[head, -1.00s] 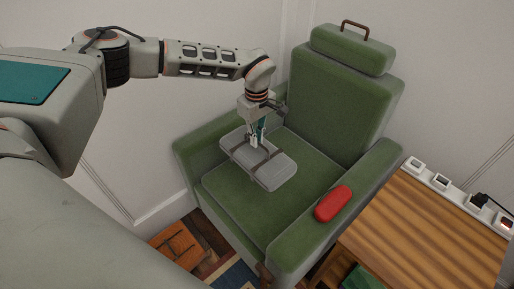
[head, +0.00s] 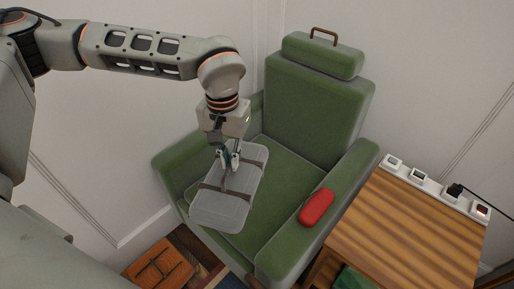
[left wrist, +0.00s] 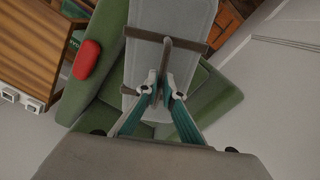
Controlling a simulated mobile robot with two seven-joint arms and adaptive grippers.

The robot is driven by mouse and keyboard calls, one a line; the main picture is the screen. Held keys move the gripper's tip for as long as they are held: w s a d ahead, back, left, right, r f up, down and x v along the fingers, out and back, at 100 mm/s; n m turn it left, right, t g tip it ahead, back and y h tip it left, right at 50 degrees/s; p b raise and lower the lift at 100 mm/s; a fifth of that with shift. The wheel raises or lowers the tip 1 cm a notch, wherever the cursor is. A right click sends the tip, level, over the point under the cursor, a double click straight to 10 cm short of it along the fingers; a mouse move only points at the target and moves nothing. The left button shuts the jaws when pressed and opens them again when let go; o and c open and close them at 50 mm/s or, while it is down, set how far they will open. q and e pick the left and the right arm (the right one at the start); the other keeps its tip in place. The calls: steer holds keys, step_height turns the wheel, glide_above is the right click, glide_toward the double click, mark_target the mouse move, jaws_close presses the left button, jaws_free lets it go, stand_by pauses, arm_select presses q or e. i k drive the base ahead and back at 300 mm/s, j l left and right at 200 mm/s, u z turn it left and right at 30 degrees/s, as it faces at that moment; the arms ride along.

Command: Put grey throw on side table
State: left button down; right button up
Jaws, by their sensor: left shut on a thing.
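The grey throw (head: 222,206) is a folded bundle with brown straps and a strap handle. My left gripper (head: 229,160) is shut on its handle and holds it over the green armchair's seat, tilted toward the chair's front left. In the left wrist view the throw (left wrist: 176,21) hangs from the fingertips of my left gripper (left wrist: 162,90). The side table (head: 405,232) has a striped wooden top and stands right of the armchair. It also shows in the left wrist view (left wrist: 35,45). My right gripper is not in view.
The green armchair (head: 318,103) has raised arms. A red case (head: 316,207) lies on its right arm, between the throw and the table. A white power strip (head: 432,184) runs along the table's back edge. The table's visible middle is clear. An orange-brown item (head: 160,262) is on the floor.

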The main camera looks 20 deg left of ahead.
mark_target(410, 239)
steer(key=k+l+z, duration=0.1)
steer(key=l, duration=0.4)
steer(key=k+l, duration=0.1)
steer(key=l, duration=0.4)
steer(key=i+l+z, duration=0.1)
steer(key=l, duration=0.55)
steer(key=i+l+z, duration=0.2)
steer(key=i+l, duration=0.15)
steer(key=i, duration=0.05)
